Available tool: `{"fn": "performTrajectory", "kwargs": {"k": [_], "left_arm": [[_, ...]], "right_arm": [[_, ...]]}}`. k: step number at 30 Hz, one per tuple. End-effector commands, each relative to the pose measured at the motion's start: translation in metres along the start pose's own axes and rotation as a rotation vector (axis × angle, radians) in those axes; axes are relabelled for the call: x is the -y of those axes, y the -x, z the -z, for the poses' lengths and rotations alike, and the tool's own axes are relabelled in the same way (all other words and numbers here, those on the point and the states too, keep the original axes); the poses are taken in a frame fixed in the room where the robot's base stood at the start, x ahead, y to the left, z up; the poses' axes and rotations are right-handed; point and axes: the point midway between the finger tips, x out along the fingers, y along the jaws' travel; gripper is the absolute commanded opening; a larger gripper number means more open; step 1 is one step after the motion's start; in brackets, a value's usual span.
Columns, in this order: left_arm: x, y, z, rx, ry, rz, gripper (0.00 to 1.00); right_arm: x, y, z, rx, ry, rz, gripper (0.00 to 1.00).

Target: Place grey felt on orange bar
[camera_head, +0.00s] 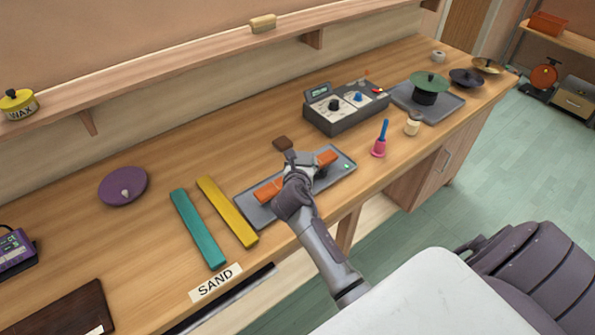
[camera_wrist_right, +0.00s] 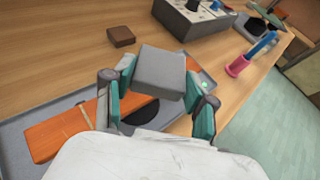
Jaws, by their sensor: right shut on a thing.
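The orange bar (camera_wrist_right: 62,130) lies on a grey tray (camera_head: 252,214) on the bench; in the head view the orange bar (camera_head: 327,158) shows on both sides of my right gripper. My right gripper (camera_wrist_right: 160,90) is shut on the grey felt (camera_wrist_right: 160,72), a small grey block between its two fingers. The felt is over the bar in the wrist view; whether it touches the bar is hidden. In the head view my right gripper (camera_head: 298,160) covers the middle of the bar. My left gripper is not in view.
A brown block (camera_head: 283,143) lies just behind the tray. A teal bar (camera_head: 198,228) and a yellow bar (camera_head: 227,211) lie to the left.

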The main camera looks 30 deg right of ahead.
Motion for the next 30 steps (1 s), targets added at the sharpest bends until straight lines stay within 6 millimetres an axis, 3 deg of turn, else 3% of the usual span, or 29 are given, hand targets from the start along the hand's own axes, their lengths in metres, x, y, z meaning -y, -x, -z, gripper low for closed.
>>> {"fn": "performTrajectory", "kwargs": {"k": [3, 9, 15, 22, 28, 29, 30], "left_arm": [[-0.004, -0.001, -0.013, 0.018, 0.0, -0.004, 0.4], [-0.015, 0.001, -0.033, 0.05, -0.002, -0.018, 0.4], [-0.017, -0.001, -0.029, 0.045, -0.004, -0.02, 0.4], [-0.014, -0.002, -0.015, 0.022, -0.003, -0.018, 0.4], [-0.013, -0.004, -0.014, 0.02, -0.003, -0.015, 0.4], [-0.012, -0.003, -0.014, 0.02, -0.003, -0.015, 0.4], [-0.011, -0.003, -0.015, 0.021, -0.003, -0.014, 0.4]], "right_arm": [[-0.013, -0.014, 0.005, -0.001, -0.001, 0.002, 0.38], [-0.019, -0.022, 0.016, -0.003, 0.0, 0.002, 0.38], [-0.019, -0.033, 0.042, -0.003, 0.0, 0.002, 0.38], [-0.019, -0.034, 0.045, 0.0, -0.001, 0.0, 0.38], [-0.018, -0.036, 0.049, 0.0, 0.0, 0.001, 0.38], [-0.019, -0.035, 0.048, 0.0, 0.0, 0.001, 0.59], [-0.019, -0.035, 0.048, -0.001, 0.0, 0.001, 0.66]]}}
